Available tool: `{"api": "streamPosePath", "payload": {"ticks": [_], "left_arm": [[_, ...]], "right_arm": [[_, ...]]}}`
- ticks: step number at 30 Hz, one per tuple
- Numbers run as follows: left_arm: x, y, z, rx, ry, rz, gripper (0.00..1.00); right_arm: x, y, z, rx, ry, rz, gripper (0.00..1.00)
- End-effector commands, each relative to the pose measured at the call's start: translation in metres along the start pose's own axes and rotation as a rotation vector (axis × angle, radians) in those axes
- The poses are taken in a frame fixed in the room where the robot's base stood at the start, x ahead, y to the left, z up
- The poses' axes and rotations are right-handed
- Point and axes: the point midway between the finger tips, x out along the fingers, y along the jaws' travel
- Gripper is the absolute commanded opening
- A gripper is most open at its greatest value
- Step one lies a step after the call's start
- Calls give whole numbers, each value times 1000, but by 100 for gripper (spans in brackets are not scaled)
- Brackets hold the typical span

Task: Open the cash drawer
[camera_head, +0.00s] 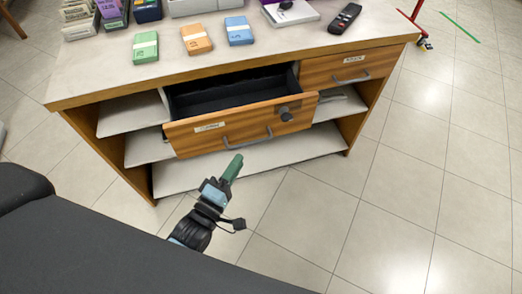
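The cash drawer (238,129) is pulled out of the wooden counter (120,90), and its dark inside shows. It has a wood front with a small label, a grey bar handle and a dark round knob or lock at the right. My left gripper (235,162) has green fingers and is in front of the drawer, just below the handle in the picture. It looks apart from the handle. The fingers overlap in this view, so their opening is hidden. My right gripper is not in view.
A second, shut drawer (345,66) with a label and handle is to the right. Green (145,46), orange (196,39) and blue (239,31) bundles and a black handheld device (345,18) lie on the countertop.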

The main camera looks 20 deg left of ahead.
Motion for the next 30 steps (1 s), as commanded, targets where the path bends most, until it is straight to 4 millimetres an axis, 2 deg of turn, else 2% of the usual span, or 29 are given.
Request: {"api": "streamPosePath", "payload": {"ticks": [8,21,30], "left_arm": [[8,1,0,-5,1,5,32],[66,1,0,-3,1,3,32],[79,1,0,-4,0,1,32]], "right_arm": [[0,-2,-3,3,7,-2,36],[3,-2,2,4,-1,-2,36],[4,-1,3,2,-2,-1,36]]}}
